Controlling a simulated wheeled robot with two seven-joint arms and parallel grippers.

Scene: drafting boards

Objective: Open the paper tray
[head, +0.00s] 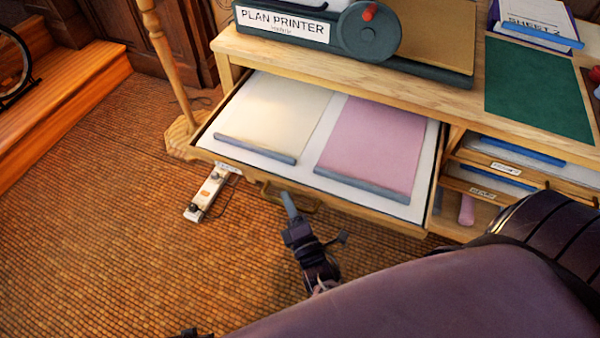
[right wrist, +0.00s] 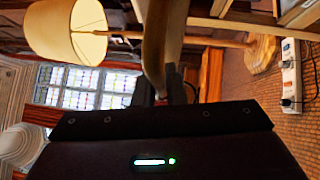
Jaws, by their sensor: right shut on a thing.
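The paper tray (head: 425,210) is a wide wooden drawer under the desk top, pulled out. A cream stack (head: 270,115) and a pink stack (head: 370,145), each with a blue-grey front edge, lie in it on a white base. My right gripper (head: 289,203) is at the brass handle (head: 310,207) on the tray's front and is shut on it. In the right wrist view a brown bar, likely this handle (right wrist: 154,50), runs down to the fingers. A small dark part at the head view's bottom edge is probably my left gripper (head: 190,333); its fingers cannot be made out.
The plan printer (head: 370,30) and a green mat (head: 535,85) are on the desk top. Smaller trays (head: 500,170) are at the right. A power strip (head: 207,192) and a lamp stand (head: 165,55) are at the left. The floor in front is mostly free.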

